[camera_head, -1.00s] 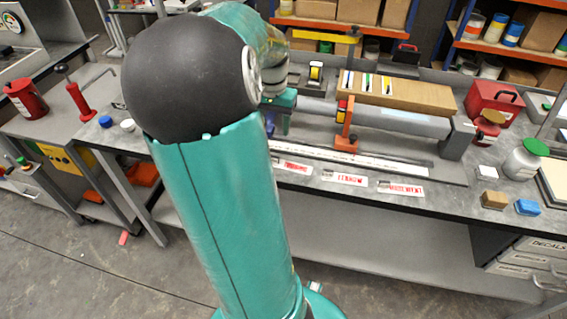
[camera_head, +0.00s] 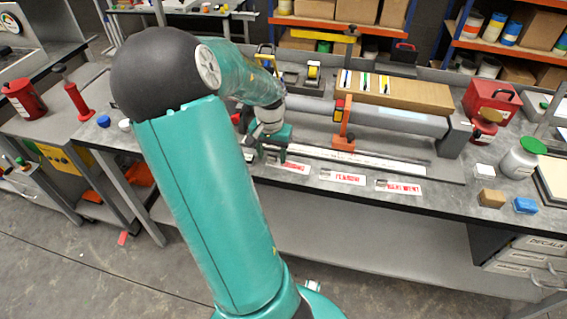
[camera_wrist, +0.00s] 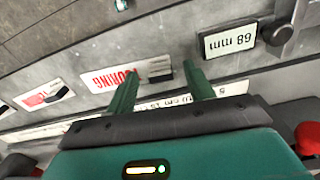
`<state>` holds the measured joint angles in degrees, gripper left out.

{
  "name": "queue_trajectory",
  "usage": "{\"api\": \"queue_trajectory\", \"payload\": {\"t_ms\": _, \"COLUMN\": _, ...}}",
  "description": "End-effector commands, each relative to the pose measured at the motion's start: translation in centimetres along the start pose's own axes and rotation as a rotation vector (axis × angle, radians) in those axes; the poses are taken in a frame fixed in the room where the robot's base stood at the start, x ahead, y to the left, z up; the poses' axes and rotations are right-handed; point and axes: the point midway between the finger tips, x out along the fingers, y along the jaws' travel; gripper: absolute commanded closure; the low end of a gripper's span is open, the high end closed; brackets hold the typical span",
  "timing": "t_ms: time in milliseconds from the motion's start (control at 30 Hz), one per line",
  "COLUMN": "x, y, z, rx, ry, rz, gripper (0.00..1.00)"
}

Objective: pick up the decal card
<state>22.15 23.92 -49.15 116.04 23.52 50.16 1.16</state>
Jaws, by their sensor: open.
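Three white decal cards with red lettering lie along the front of the grey bench: a left card (camera_head: 292,167), a middle card (camera_head: 343,177) and a right card (camera_head: 398,187). In the wrist view one card reads "TOURING" (camera_wrist: 108,80), and another card (camera_wrist: 45,97) lies to its left. My gripper (camera_wrist: 160,68) is open and empty. Its left finger crosses in front of the TOURING card and hides part of it; the card's end shows between the fingers. In the head view my gripper (camera_head: 266,155) is low over the bench at the left card. Any fingertip contact is unclear.
A long white ruler (camera_head: 375,162) lies behind the cards. A grey tube (camera_head: 405,122) with an orange clamp (camera_head: 344,125) stands beyond it. A "68 mm" plate (camera_wrist: 228,40) is right of my fingers. Tan (camera_head: 491,198) and blue (camera_head: 527,206) blocks sit at the right.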

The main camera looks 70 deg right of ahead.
Motion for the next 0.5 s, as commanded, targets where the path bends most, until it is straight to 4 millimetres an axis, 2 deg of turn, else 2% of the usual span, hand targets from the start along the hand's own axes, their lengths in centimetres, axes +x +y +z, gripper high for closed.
{"api": "queue_trajectory", "payload": {"t_ms": 67, "x": -0.02, "y": 0.01, "z": -0.01, "rx": 0.0, "ry": 0.0, "rz": 0.0, "gripper": 0.49}}
{"api": "queue_trajectory", "payload": {"t_ms": 300, "x": -0.05, "y": 0.0, "z": 0.0, "rx": 0.0, "ry": 0.0, "rz": 0.0, "gripper": 0.95}}
{"api": "queue_trajectory", "payload": {"t_ms": 500, "x": -0.06, "y": 0.0, "z": 0.0, "rx": 0.0, "ry": 0.0, "rz": 0.0, "gripper": 0.95}}
